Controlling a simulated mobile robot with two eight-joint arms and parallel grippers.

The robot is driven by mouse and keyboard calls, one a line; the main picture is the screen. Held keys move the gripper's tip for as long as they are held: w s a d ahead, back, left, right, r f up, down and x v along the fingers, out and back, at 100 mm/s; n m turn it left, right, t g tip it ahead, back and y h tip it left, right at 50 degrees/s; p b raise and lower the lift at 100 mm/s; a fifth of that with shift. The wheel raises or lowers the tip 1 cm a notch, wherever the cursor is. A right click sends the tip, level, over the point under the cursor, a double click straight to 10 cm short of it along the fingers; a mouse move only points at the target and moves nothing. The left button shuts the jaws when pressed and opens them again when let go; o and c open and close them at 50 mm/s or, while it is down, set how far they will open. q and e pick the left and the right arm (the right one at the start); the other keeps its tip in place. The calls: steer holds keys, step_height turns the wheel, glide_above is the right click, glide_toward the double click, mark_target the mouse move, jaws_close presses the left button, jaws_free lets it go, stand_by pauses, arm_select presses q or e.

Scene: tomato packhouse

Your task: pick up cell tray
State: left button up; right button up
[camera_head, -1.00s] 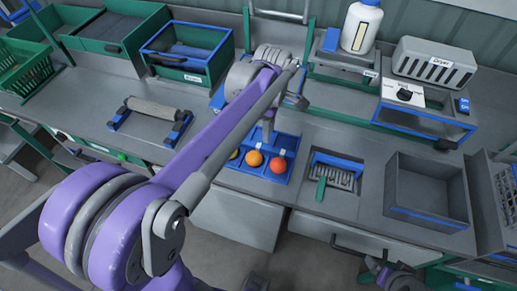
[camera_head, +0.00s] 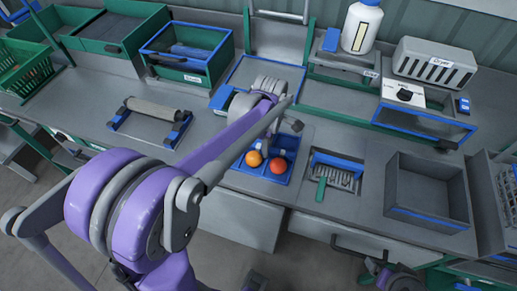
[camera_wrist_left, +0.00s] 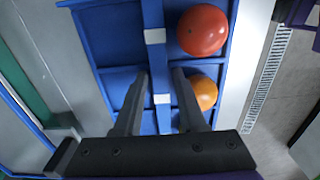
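The blue cell tray (camera_head: 283,179) lies on the grey bench, partly hidden by my left arm. It holds a red tomato (camera_head: 278,166) and an orange one (camera_head: 254,158), each in its own cell. In the left wrist view the tray's divider (camera_wrist_left: 153,60) carries white patches, and the red tomato (camera_wrist_left: 203,30) and orange tomato (camera_wrist_left: 204,92) sit to its right. My left gripper (camera_wrist_left: 160,78) is open, its fingers on either side of the divider with a gap between them. Part of my right arm shows at the lower edge of the head view; its fingers cannot be made out.
A blue-framed plate (camera_head: 265,73) lies behind the tray. A roller stand (camera_head: 152,110) is to the left. A slotted recess with a green handle (camera_head: 321,189) and a grey open bin (camera_head: 430,217) are to the right. A white bottle (camera_head: 361,27) stands at the back.

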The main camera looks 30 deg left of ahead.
arm_select(q)
jaws_close()
stand_by(0.3)
